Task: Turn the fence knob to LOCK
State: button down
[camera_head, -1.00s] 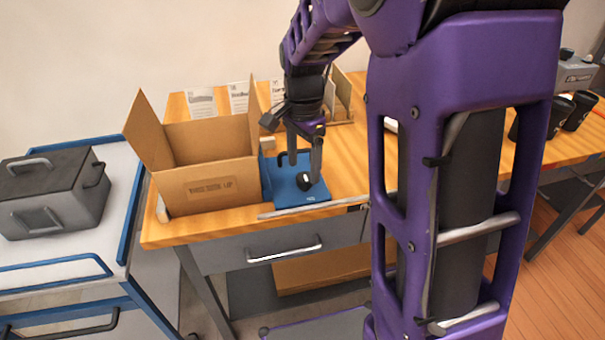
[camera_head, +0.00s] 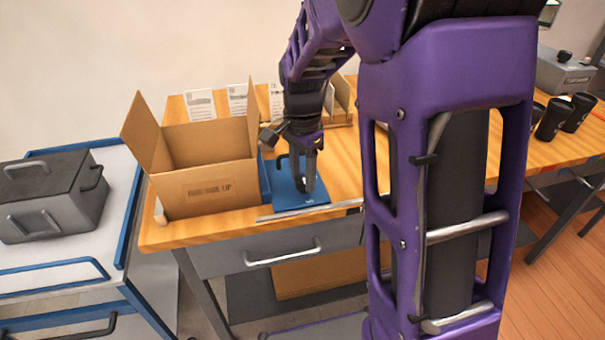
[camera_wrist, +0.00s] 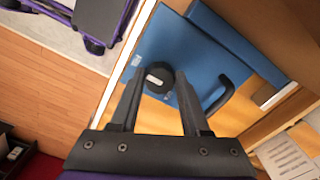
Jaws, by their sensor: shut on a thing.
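The fence knob (camera_wrist: 158,78) is round and black with a pale bar mark on its top. It sits on a flat blue plate (camera_head: 282,193) on the wooden bench, and the plate also fills the middle of the wrist view (camera_wrist: 185,45). My gripper (camera_head: 307,187) points down over the plate. In the wrist view its two fingers (camera_wrist: 158,84) stand on either side of the knob and are shut on it. In the head view the fingers hide the knob. I cannot read any LOCK marking.
An open cardboard box (camera_head: 210,188) stands just left of the blue plate. A dark handle (camera_wrist: 222,97) rises from the plate beside the fingers. White cards (camera_head: 237,99) stand at the back. Black cups (camera_head: 553,120) and a grey machine (camera_head: 565,75) are at the right.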

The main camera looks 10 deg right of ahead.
jog(key=shift+r+n, duration=0.1)
jog(key=shift+n, duration=0.3)
jog(key=n+p, duration=0.2)
jog(key=n, duration=0.2)
jog(key=shift+n, duration=0.4)
jog(key=n+p, duration=0.1)
jog(key=n, duration=0.5)
jog(key=shift+s+d+p, duration=0.1)
jog(key=shift+d+p, duration=0.1)
jog(key=shift+p, duration=0.15)
jog(key=n+p, duration=0.2)
jog(key=n, duration=0.4)
jog(key=shift+n, duration=0.3)
jog(key=n+p, duration=0.2)
jog(key=n, duration=0.3)
jog(key=shift+d+n, duration=0.15)
jog(key=shift+n, duration=0.15)
jog(key=shift+c, duration=1.9)
grip_release()
